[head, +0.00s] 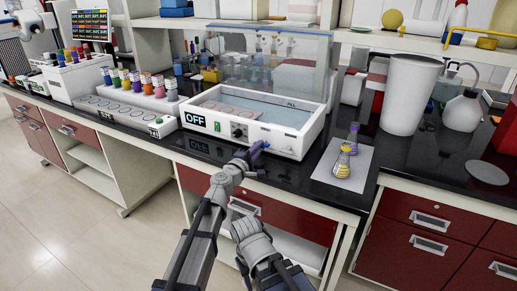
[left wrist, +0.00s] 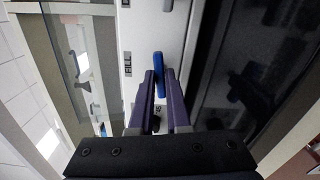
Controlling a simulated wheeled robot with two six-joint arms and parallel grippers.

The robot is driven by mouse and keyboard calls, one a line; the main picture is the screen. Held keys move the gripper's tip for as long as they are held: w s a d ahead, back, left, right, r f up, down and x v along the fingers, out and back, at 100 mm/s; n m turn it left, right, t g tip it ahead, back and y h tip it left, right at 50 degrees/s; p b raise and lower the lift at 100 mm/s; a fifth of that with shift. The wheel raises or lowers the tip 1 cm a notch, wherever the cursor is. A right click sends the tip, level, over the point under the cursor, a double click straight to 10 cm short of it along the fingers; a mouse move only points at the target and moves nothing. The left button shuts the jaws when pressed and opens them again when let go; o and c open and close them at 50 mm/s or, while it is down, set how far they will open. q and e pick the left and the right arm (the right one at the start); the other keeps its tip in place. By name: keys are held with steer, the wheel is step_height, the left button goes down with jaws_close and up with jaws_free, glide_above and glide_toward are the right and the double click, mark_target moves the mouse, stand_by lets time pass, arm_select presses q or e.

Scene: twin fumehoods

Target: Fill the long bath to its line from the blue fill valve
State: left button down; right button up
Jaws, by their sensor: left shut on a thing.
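The long bath (head: 285,137) is a white tub on the black bench, with a raised clear lid, an OFF display and a dark knob on its front. Pale blue water and round rings show inside. A FILL mark (head: 291,105) is on the inner back wall; I cannot tell the exact water level against it. My left gripper (head: 251,157) is at the bath's front, shut on the blue fill valve (head: 257,147). In the left wrist view the blue valve handle (left wrist: 158,72) stands between the dark purple fingers (left wrist: 160,95).
Right of the bath are a mat (head: 325,172) with two small flasks, a tall white beaker (head: 408,95) and a wash bottle (head: 462,110).

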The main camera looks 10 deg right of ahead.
arm_select(q)
steer(key=shift+m, duration=1)
steer(key=c, duration=0.9)
jaws_free()
steer(key=v, duration=0.8)
